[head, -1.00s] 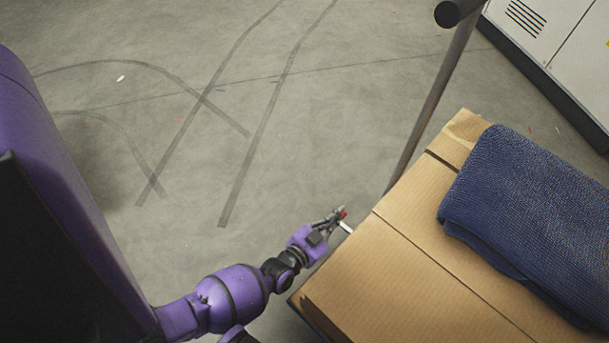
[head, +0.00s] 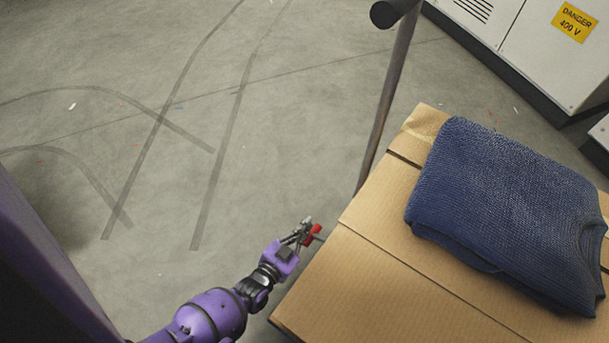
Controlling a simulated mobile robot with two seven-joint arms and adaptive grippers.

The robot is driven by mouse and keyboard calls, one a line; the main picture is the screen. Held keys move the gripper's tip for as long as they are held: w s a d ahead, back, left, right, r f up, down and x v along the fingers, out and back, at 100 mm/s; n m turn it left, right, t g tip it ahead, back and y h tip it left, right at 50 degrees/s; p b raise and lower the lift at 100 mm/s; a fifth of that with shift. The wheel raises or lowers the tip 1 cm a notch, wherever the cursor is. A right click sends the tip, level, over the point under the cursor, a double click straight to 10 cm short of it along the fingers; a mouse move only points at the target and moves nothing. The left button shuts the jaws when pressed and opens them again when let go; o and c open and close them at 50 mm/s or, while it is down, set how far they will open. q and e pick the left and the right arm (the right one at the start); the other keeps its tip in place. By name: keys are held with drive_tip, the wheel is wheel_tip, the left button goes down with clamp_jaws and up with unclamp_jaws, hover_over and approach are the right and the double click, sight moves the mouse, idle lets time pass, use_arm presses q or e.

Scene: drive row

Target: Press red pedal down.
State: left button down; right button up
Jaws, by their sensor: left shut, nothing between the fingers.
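A small red part (head: 313,234), which looks like the red pedal, shows just left of the cardboard box's edge. A thin dark rod end sticks out beside it towards the box. My left gripper (head: 305,227) is shut and empty, with its fingertips right at the red part. The fingers cover some of the red part, and I cannot tell whether they touch it or how far down it stands. My right gripper is not in view.
A closed cardboard box (head: 375,220) with a folded blue cloth (head: 505,205) on top fills the right. A dark upright post with a handle (head: 387,95) stands behind it. Cabinets (head: 545,45) with a danger sign stand at top right.

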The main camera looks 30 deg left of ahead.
use_arm(q)
drive_tip(key=shift+r, duration=0.1)
idle(0.3)
